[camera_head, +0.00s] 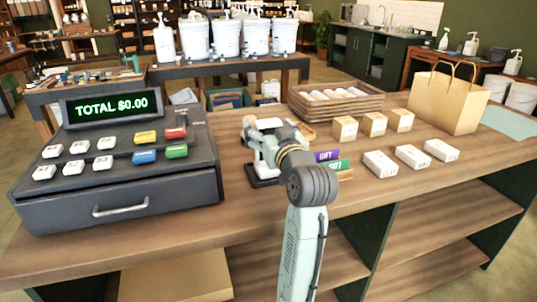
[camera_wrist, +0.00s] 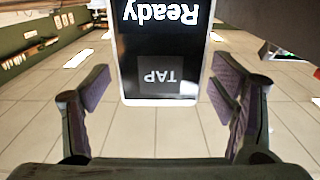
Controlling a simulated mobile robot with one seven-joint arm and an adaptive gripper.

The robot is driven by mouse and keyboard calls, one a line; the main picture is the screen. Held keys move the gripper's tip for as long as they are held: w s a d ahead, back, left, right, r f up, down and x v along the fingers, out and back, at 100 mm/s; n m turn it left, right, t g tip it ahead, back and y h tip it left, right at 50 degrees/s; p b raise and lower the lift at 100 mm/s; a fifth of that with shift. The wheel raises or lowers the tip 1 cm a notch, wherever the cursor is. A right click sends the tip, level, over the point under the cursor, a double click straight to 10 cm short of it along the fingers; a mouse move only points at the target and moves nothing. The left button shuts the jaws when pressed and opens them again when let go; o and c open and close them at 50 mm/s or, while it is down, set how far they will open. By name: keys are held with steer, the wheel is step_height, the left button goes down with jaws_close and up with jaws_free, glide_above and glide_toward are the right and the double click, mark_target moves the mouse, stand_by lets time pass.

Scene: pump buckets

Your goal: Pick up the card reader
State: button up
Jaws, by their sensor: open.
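The card reader is a white-edged device with a black screen (camera_wrist: 161,50); in the wrist view it shows upside down, with "Ready" and a grey "TAP" box. In the head view its white body (camera_head: 267,152) stands on the counter just right of the cash register, partly hidden by my arm. My gripper (camera_wrist: 160,88) is open, with one dark finger on each side of the reader's near end. Gaps show between the reader and both fingers. In the head view my gripper is partly hidden behind my wrist.
The cash register (camera_head: 120,155) stands close on the left. Gift cards (camera_head: 328,157) sit in a holder just right of my wrist. The counter's front right is clear.

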steer(key=shift+c, duration=0.4)
steer(key=shift+r, duration=0.1)
jaws_close()
stand_by(0.5)
